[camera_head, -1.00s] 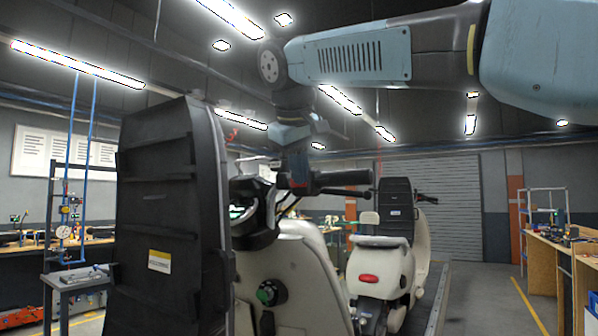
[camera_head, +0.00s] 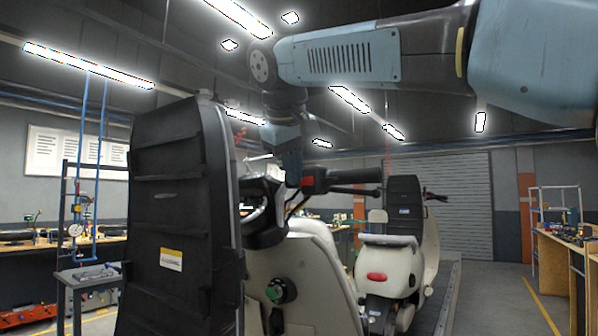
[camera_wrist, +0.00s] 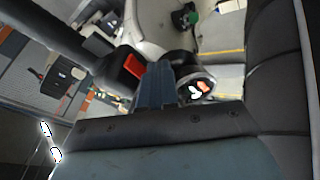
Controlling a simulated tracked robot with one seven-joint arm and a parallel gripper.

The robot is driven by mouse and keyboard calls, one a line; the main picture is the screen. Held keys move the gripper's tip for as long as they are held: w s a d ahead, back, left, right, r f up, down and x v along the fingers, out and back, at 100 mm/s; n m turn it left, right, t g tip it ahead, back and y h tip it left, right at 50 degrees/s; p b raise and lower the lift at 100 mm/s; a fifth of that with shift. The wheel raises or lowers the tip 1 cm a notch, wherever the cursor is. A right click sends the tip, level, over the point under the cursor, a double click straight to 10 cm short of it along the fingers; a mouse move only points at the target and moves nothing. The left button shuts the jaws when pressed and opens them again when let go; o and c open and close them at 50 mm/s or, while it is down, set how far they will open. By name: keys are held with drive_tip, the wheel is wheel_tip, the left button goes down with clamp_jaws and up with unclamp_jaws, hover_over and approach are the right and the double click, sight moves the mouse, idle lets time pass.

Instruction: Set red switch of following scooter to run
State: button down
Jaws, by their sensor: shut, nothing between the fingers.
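The near cream scooter (camera_head: 305,265) faces me, with a dark handlebar grip (camera_head: 345,177) pointing right. The red switch (camera_head: 308,180) sits on the dark housing at the inner end of this grip. In the wrist view the red switch (camera_wrist: 132,65) shows just left of my fingers; its setting cannot be read. My gripper (camera_head: 293,182) points down beside the housing, just left of the switch in the head view. Its fingers are together and empty, and they also show in the wrist view (camera_wrist: 160,75). I cannot tell if they touch the housing.
A tall black panel (camera_head: 180,210) stands at the near left, close to the handlebar. A round dash display (camera_wrist: 193,90) lies right of my fingers in the wrist view. Another cream scooter (camera_head: 392,260) stands behind. Workbenches (camera_head: 565,260) line the right side.

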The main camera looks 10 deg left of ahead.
drive_tip(key=s+a+v, duration=0.1)
drive_tip(key=a+v, duration=0.1)
drive_tip(key=v, duration=0.8)
drive_tip(key=shift+s, duration=0.35)
drive_tip(key=shift+d+f, duration=0.1)
drive_tip(key=shift+s+d+f+m+h, duration=0.3)
drive_tip(key=shift+d+m+h, duration=0.15)
drive_tip(key=shift+m, duration=0.15)
